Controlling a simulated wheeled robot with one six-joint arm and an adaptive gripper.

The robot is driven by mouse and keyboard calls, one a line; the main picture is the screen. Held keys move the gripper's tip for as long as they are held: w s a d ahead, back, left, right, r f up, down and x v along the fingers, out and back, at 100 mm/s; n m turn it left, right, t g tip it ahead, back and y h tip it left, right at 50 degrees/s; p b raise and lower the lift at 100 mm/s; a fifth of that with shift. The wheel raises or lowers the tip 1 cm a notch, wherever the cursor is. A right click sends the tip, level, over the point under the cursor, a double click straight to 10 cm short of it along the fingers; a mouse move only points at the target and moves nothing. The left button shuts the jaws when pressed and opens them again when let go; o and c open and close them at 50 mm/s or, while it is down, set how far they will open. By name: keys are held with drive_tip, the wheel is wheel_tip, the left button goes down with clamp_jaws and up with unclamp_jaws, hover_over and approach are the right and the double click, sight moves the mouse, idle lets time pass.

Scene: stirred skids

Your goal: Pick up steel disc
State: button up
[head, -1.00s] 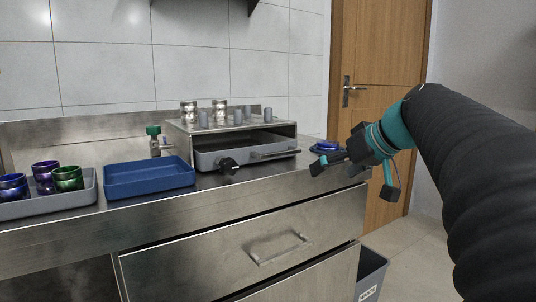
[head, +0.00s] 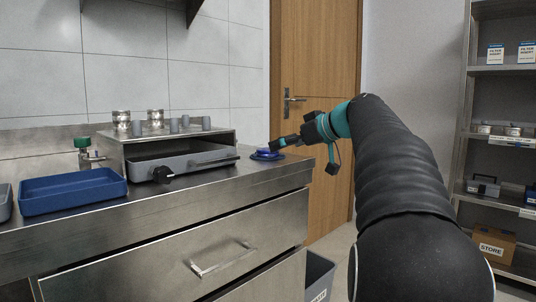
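I cannot make out a steel disc for certain in the head view. My gripper (head: 303,158) is at the end of my arm, above the right end of the steel counter (head: 140,211). Its two fingers are spread wide apart, one pointing left and one down, with nothing seen between them. A small blue round item (head: 267,155) lies on the counter just left of the gripper; its details are too small to tell.
A steel housing with a grey drawer (head: 185,160) carries shiny metal jars (head: 121,120) and grey cylinders (head: 206,123). A bin (head: 318,276) is below. A shelf rack (head: 505,69) stands right.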

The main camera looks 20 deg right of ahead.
sight(268, 152)
drive_tip(key=shift+d+x, duration=0.2)
drive_tip(key=shift+x, duration=2.7)
drive_tip(key=shift+c, duration=0.3)
drive_tip(key=c, duration=1.4)
drive_tip(key=shift+r, duration=0.1)
